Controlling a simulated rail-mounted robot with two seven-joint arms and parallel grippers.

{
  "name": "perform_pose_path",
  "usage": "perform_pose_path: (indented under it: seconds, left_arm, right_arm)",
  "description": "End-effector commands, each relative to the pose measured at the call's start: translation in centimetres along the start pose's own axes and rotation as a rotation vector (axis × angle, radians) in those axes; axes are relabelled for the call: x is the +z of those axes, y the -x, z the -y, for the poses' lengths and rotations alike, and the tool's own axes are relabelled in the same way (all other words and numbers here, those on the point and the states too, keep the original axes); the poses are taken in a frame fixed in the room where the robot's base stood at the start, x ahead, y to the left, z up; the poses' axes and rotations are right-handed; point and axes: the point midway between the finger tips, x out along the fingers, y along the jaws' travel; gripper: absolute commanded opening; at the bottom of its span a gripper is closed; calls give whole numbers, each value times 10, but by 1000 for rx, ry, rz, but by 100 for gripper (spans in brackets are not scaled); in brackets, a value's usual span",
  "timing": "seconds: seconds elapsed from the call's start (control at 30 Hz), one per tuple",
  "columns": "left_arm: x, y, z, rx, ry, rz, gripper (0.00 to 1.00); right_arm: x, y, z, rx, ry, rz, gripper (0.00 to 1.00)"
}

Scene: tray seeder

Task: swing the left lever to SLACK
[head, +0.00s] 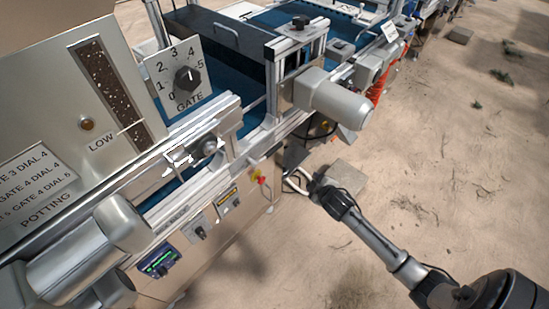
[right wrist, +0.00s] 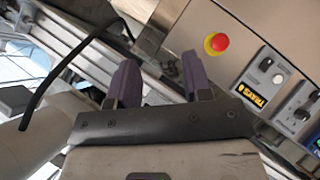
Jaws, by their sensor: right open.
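No lever marked SLACK can be made out in either view. A pale bracket-like part (head: 180,160) and a round grey knob (head: 209,146) sit on the machine's front rail in the head view, but I cannot tell whether either belongs to the left lever. My right gripper (head: 298,182) is open and empty, beside the machine's front side, just right of the red stop button (head: 263,180). In the right wrist view its two purple fingers (right wrist: 160,78) stand apart with nothing between them. My left gripper is not in view.
The gate dial (head: 187,77) and potting panel (head: 40,180) stand at the left. A grey motor (head: 335,103) juts out above my right gripper. The stop button also shows in the right wrist view (right wrist: 217,43), near a TRAYS display (right wrist: 255,98). Sandy ground at right is open.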

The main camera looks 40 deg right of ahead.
Motion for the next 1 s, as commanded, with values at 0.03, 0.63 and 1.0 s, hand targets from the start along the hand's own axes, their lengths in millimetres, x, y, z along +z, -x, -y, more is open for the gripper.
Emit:
perform_pose_path:
  seconds: [0.03,0.63,1.0]
  left_arm:
    - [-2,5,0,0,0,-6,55]
    - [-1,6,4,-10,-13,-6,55]
    - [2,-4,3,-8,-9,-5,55]
  right_arm:
    - [2,-6,-5,28,61,-59,45]
    - [-70,32,-16,504,663,-756,45]
    - [-96,11,-22,539,723,-750,45]
